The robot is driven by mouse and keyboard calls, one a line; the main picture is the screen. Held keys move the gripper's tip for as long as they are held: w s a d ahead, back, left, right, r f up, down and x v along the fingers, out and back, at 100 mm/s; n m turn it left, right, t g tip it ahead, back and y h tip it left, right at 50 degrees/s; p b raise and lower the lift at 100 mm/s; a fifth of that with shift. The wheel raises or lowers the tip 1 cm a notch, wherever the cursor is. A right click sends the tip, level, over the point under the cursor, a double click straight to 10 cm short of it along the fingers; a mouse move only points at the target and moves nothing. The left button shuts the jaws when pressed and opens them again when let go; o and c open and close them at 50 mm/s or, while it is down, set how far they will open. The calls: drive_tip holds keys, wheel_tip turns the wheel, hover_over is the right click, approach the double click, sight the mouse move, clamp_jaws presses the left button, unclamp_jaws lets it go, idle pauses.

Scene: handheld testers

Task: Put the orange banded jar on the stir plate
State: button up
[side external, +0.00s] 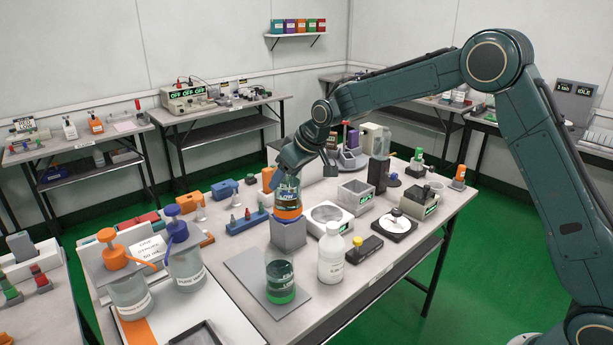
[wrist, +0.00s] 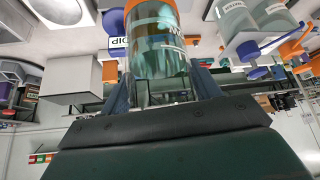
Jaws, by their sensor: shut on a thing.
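In the wrist view the jar (wrist: 158,45) sits between my gripper's two fingers (wrist: 163,92). In the side view its base is at the top of a grey block (side external: 288,236); I cannot tell whether they touch. To its right are a white unit with a round grey top (side external: 328,213) and a black square plate with a white disc (side external: 398,222). Which is the stir plate is not clear; the jar is on neither.
A black box with a yellow knob (side external: 362,249) lies near the white unit. An open grey box (side external: 355,195) is behind. Pump bottles (side external: 186,262) stand at left.

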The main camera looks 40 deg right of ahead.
drive_tip(key=s+d+r+m+h, duration=0.1)
drive_tip(key=s+d+r+m, duration=0.1)
drive_tip(key=d, duration=0.3)
drive_tip(key=shift+s+d+r+m, duration=0.2)
drive_tip(key=shift+d+r+m, duration=0.05)
drive_tip(key=shift+d+m, duration=0.05)
drive_tip(key=w+d+r, duration=0.1)
drive_tip(key=w+d, duration=0.1)
drive_tip(key=d, duration=0.2)
drive_tip(key=w+d+r+m+h, duration=0.1)
drive_tip(key=w+d+r, duration=0.1)
drive_tip(key=w+d, duration=0.1)
drive_tip(key=w+d+r+m, duration=0.1)
drive_tip(key=w+d+r, duration=0.1)
drive_tip(key=d, duration=0.4)
drive_tip(key=shift+w+d+h, duration=0.1)
drive_tip(key=shift+w+h, duration=0.3)
drive_tip(key=shift+w, duration=0.25)
clamp_jaws()
drive_tip(key=shift+w+d+r, duration=0.2)
drive_tip(key=shift+d, duration=0.55)
drive_tip(key=shift+f, duration=0.1)
wheel_tip(320, 180, down, 20)
drive_tip(key=o, duration=1.8)
unclamp_jaws()
drive_tip(key=shift+f, duration=0.2)
drive_tip(key=shift+r, duration=0.15)
